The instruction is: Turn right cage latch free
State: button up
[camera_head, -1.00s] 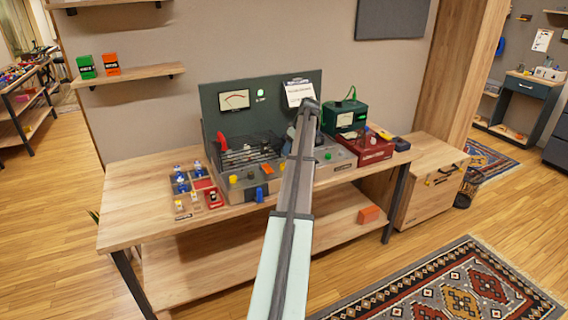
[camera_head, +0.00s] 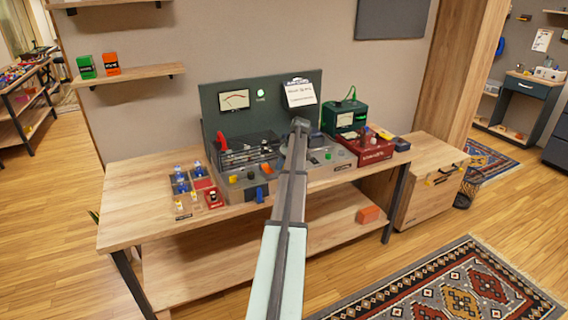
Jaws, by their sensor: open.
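A dark wire cage (camera_head: 245,152) sits on the bench console in front of an upright dark panel (camera_head: 232,122) with a meter and a lit green lamp. A red lever (camera_head: 222,141) stands at the cage's left end. My arm reaches over the console, and its far end is just right of the cage. The arm covers the area by the cage's right end, and I cannot make out the right latch. My gripper's fingers are hidden behind the arm, so I cannot tell whether they touch anything.
A green meter box (camera_head: 346,117) and a red box (camera_head: 368,149) stand right of my arm. A parts tray (camera_head: 195,190) with small blue and white pieces lies left of the console. The wooden bench (camera_head: 130,217) is clear at its left end.

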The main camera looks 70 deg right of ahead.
jog(key=c, duration=1)
jog(key=shift+a+m, duration=0.1)
jog(key=shift+m, duration=0.2)
jog(key=shift+m+h, duration=0.3)
jog(key=shift+m, duration=0.3)
jog(key=shift+a+m+g+h, duration=0.1)
jog(key=shift+m+g+h, duration=0.5)
jog(key=shift+m, duration=1.3)
jog(key=o, duration=1)
